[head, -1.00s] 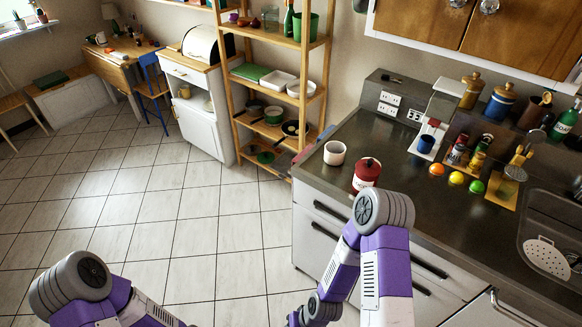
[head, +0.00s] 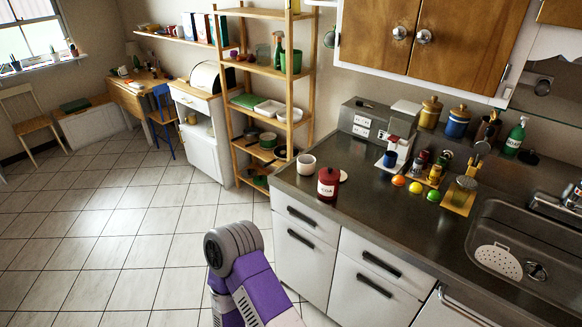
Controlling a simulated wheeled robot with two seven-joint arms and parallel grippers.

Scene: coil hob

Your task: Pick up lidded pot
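I cannot make out a lidded cooking pot for certain. Some dark pots (head: 267,141) stand on a lower level of the wooden shelf unit; they are too small to tell if one has a lid. A red lidded canister (head: 328,184) with a white label stands upright near the counter's left front. One of my purple arm links (head: 258,288) rises from the bottom of the view, in front of the drawers and floor. Neither of my grippers shows.
The counter (head: 400,220) holds a white cup (head: 306,164), a coffee machine (head: 398,145), fruit, jars and a sink (head: 515,235) at right. White drawers (head: 371,283) front it. A wooden shelf unit (head: 310,75) stands left of it. The tiled floor (head: 100,230) at left is open.

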